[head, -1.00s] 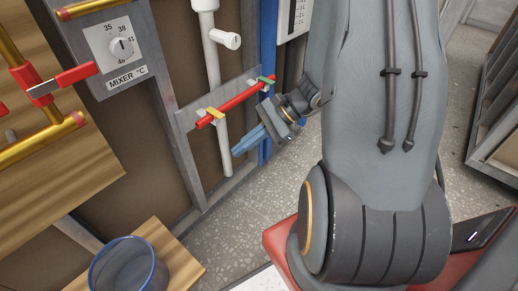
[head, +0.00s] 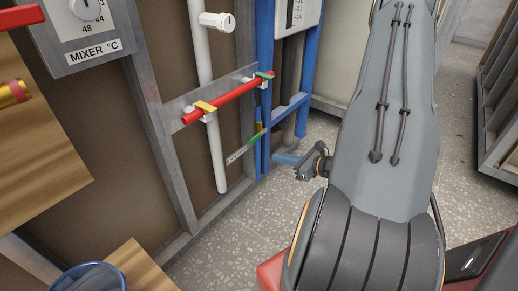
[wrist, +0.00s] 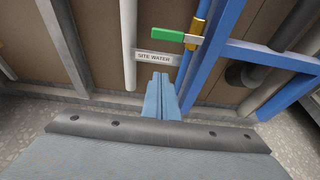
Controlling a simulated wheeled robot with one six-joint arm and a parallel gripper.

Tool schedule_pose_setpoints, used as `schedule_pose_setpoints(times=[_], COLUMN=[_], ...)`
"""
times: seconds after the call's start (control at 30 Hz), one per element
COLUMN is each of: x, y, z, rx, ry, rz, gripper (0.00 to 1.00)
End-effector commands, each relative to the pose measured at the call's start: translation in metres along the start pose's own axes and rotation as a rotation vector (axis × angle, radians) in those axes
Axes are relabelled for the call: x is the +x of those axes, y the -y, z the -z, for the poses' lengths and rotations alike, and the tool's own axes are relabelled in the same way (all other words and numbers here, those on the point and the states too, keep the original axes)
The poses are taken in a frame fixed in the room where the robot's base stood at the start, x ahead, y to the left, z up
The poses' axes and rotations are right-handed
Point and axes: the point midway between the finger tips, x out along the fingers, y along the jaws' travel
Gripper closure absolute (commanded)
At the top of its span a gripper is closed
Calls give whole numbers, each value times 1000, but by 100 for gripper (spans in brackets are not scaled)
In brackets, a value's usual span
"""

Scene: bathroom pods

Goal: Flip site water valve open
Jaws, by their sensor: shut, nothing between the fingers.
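The site water valve has a green lever handle (wrist: 168,35) and a brass body (wrist: 197,34) on a blue vertical pipe (wrist: 207,10). In the wrist view the handle lies crosswise to the pipe, pointing left. In the head view the green handle (head: 257,138) shows low by the blue pipe. A "SITE WATER" label (wrist: 158,58) sits just below the handle. My gripper (wrist: 160,76) is shut and empty, its light blue fingers together below the label in the picture, apart from the handle. In the head view my gripper (head: 274,158) is low, right of the valve.
A red bar (head: 235,97) with yellow and green clips crosses a metal plate above the valve. A white pipe (head: 216,150) stands to the left. Blue frame bars (wrist: 265,56) lie right of the valve. Speckled floor (head: 240,215) is open in front.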

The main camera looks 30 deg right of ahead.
Motion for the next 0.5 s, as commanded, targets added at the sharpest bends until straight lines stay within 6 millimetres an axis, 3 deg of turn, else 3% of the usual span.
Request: schedule_pose_setpoints(times=[0.27,0.5], x=[11,53], y=[-1,-2], z=[0,2], rx=[-2,-3], ry=[-1,0], rz=[-4,-7], gripper=[100,100])
